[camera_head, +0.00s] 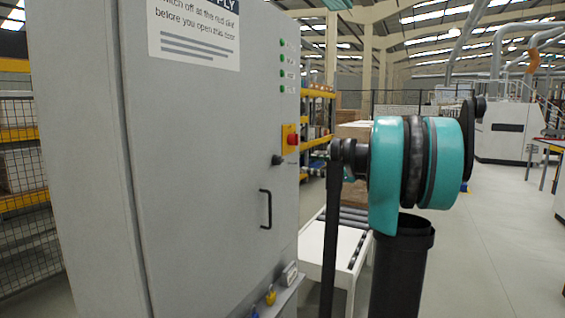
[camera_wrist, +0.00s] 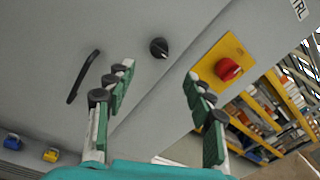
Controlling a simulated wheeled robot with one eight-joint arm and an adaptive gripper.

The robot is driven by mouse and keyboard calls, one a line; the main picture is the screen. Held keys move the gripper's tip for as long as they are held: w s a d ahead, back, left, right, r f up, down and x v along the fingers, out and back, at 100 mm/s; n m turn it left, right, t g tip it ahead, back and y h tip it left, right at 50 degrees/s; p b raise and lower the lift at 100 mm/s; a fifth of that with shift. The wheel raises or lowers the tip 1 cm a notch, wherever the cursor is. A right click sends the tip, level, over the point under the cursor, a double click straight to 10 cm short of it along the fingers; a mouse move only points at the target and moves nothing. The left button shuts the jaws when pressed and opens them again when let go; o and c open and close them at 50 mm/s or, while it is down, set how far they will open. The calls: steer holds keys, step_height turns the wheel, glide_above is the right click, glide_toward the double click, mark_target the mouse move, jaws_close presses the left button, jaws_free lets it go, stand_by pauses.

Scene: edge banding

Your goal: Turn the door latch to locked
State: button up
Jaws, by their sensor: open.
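The black door latch knob (camera_head: 277,160) is on the right part of the grey cabinet door (camera_head: 200,150), above the bar handle. It also shows in the wrist view (camera_wrist: 159,47), round with a pale mark, beyond the fingertips and between their lines. I cannot tell its exact setting. My gripper (camera_wrist: 157,75) is open and empty, its two fingers spread wide, apart from the knob. In the head view my teal arm stands right of the cabinet and the fingers are not clearly visible.
A red rotary switch (camera_wrist: 228,69) on a yellow plate (camera_wrist: 212,57) is close to my right finger. A black bar handle (camera_wrist: 82,77) is to the left. Yellow (camera_wrist: 51,155) and blue (camera_wrist: 13,142) padlocks are at lower left. A roller conveyor (camera_head: 341,240) stands beside the cabinet.

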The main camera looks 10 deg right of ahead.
mark_target(282, 160)
steer(key=x, duration=1.3)
steer(key=shift+s, duration=0.1)
steer(key=c, duration=1.1)
